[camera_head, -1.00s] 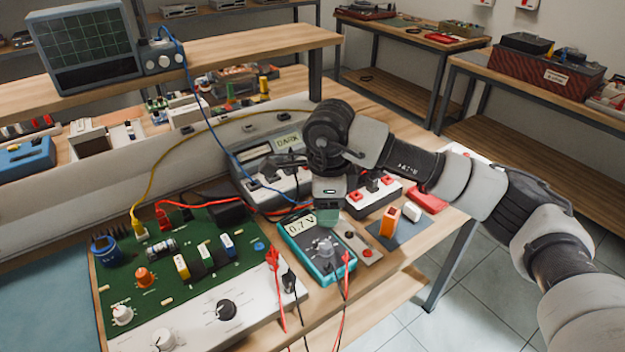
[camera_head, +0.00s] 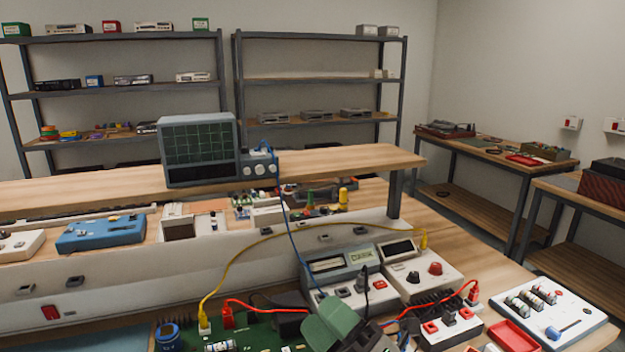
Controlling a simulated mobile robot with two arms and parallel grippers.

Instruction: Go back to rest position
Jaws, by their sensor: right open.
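My right gripper (camera_head: 334,322) shows at the bottom edge of the head view, right of centre, with its green fingers spread open. I see nothing held between them. It is in front of the grey meter unit (camera_head: 343,268) and beside the green circuit board (camera_head: 262,332), which is mostly cut off by the lower edge. Most of my right arm is out of view. My left gripper is not in view.
The workbench carries an oscilloscope (camera_head: 200,148) on its raised shelf. A yellow cable (camera_head: 262,237) and a red cable (camera_head: 265,308) loop near the gripper. A white component board (camera_head: 545,318) lies at the right. Storage racks (camera_head: 320,77) stand behind.

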